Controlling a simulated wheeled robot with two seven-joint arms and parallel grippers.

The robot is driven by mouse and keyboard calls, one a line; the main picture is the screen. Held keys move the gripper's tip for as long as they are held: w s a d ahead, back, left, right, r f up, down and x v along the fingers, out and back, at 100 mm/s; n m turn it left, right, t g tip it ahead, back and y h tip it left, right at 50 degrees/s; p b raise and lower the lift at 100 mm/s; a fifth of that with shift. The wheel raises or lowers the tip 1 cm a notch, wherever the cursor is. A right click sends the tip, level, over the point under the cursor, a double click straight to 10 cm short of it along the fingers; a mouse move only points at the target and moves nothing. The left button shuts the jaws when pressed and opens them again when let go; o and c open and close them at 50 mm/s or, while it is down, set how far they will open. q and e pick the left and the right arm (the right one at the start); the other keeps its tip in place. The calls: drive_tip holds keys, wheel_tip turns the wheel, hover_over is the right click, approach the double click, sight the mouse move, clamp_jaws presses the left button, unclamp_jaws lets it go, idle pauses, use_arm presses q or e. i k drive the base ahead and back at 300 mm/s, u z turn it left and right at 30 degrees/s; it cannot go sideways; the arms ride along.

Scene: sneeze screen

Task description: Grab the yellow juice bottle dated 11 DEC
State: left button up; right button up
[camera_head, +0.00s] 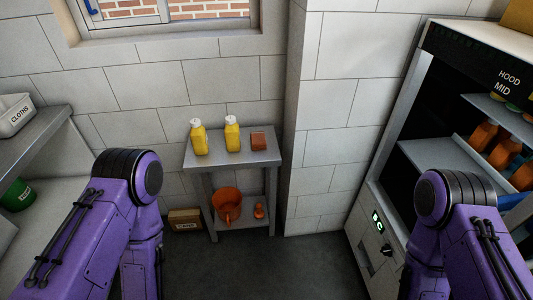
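Two yellow bottles with white tops stand upright on a small grey table: a left one (198,138) and a right one (232,134). No date can be read on either, and I cannot tell whether they hold juice. Several orange bottles (484,135) stand on a shelf in the open cabinet at the right; their labels are not legible, and my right arm hides part of the cabinet. My purple arms show at the lower left and lower right. Neither gripper is in view.
A wall pillar (325,120) stands between table and cabinet (358,240). A bin marked CLOTHS (17,117) is on the left counter.

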sight(232, 131)
drive_tip(key=z, duration=0.55)
drive_tip(key=i, duration=1)
drive_tip(key=u, duration=0.3)
